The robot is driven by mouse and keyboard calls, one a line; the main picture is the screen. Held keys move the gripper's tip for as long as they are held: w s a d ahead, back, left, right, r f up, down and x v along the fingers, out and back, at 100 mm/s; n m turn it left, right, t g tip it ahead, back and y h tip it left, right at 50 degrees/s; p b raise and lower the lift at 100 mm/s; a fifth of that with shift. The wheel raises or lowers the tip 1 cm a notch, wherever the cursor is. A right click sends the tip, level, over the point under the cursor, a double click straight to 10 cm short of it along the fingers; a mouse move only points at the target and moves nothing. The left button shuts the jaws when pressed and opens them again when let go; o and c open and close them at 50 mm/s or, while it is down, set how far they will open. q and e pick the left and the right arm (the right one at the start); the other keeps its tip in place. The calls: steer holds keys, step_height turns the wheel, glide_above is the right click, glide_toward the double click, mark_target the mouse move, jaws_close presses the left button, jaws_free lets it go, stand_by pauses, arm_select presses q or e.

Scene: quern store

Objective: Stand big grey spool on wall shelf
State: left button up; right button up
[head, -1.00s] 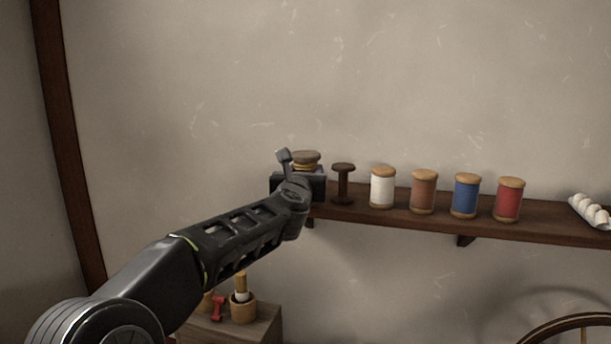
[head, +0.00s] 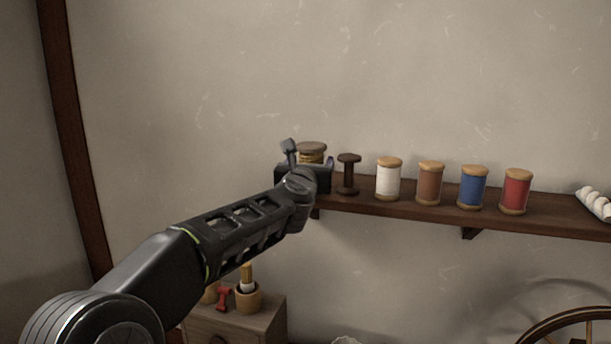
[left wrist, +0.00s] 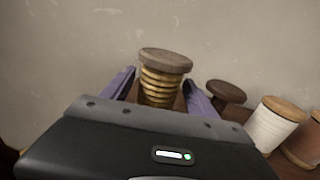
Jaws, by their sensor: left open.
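The big spool (head: 311,150) has a grey-brown wooden top and yellowish windings. It stands upright at the left end of the wall shelf (head: 425,208). It also shows in the left wrist view (left wrist: 163,75), between the two purplish fingers. My left gripper (head: 311,163) is open, with one finger on each side of the spool. In the left wrist view (left wrist: 160,92) a gap shows beside the windings. The spool's base is hidden behind the gripper body, so its contact with the shelf cannot be seen.
A dark empty spool (head: 349,174) stands close to the right of the gripper. White (head: 388,180), brown (head: 430,184), blue (head: 472,188) and red (head: 516,192) spools follow along the shelf. A small cabinet (head: 262,318) holding wooden pots is below. The wall left of the shelf is bare.

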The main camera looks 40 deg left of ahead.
arm_select(q)
steer(key=b+v, duration=0.2)
steer(key=v, duration=0.9)
steer(key=shift+f, duration=0.1)
stand_by(0.4)
